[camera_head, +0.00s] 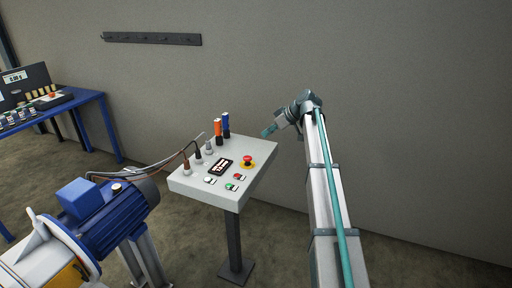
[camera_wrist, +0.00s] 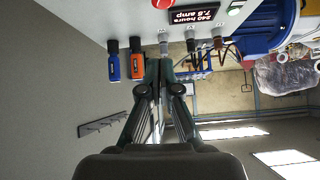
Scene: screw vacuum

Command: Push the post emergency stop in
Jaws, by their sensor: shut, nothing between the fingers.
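The post emergency stop is a red mushroom button (camera_head: 248,158) on a yellow ring, at the right part of the sloped top of a light grey control post (camera_head: 225,198). In the wrist view a red button (camera_wrist: 162,3) shows only in part, cut by the top edge. My gripper (camera_head: 267,133) is shut and empty, above and behind the post's right rear edge, apart from the button. In the wrist view its fingertips (camera_wrist: 160,63) are together and pointing toward the cable connectors; I cannot tell whether they touch anything.
An orange connector (camera_head: 218,127) and a blue connector (camera_head: 226,123) stand at the post's rear edge, with several cable plugs to their left. A black display (camera_head: 220,166) and smaller buttons share the panel. A blue pump motor (camera_head: 105,215) stands left. A wall rack (camera_head: 152,39) hangs behind.

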